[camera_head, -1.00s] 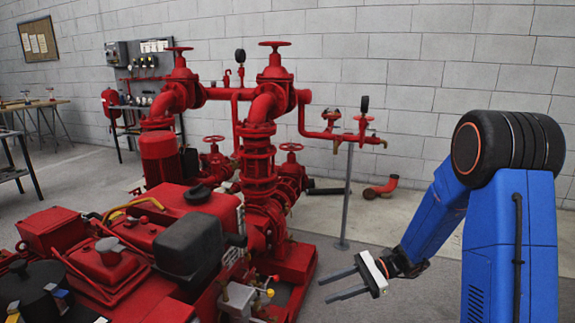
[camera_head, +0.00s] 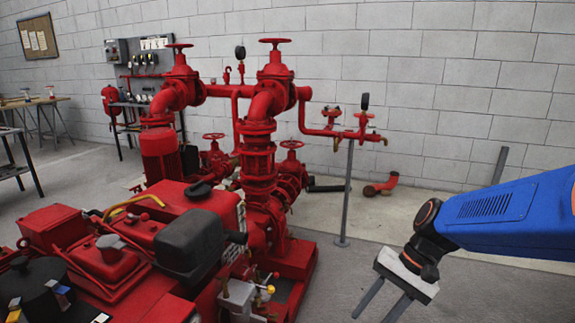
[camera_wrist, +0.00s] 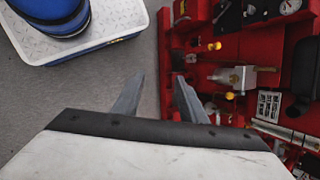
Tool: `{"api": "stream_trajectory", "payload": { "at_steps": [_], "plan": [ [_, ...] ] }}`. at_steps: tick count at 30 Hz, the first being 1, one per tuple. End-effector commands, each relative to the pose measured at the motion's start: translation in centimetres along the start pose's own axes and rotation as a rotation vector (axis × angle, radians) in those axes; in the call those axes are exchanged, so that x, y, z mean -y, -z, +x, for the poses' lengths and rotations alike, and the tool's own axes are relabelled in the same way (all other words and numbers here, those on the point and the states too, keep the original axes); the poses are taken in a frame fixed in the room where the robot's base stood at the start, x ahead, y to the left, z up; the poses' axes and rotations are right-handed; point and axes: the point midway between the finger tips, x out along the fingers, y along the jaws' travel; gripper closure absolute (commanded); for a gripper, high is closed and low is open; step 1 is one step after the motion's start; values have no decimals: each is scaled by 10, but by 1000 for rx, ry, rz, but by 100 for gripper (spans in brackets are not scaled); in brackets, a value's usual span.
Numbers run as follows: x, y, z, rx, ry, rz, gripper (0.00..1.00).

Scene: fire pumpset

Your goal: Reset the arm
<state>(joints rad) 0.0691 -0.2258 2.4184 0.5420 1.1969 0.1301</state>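My gripper (camera_head: 371,316) is at the lower right in the head view, pointing down and to the left over the grey floor. Its two grey fingers are apart and nothing is held between them. My blue forearm reaches in from the right edge. In the wrist view my gripper (camera_wrist: 158,94) also shows spread, empty fingers, with grey floor between them. The gripper is right of the red pump set (camera_head: 258,155) and apart from it in the head view. Most of the rest of my arm is out of view.
A red engine block (camera_head: 150,235) fills the lower left. A thin grey post (camera_head: 346,195) holds up red side piping. A loose red elbow pipe (camera_head: 380,187) lies near the wall. A grey upright bar (camera_head: 500,165) shows behind my forearm.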

Motion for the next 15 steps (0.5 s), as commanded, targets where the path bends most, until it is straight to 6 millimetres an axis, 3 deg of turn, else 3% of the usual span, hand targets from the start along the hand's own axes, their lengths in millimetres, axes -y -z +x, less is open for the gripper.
{"api": "stream_trajectory", "payload": {
  "at_steps": [15],
  "plan": [
    [-61,-38,-49,-389,-218,-345,62]
  ]
}}
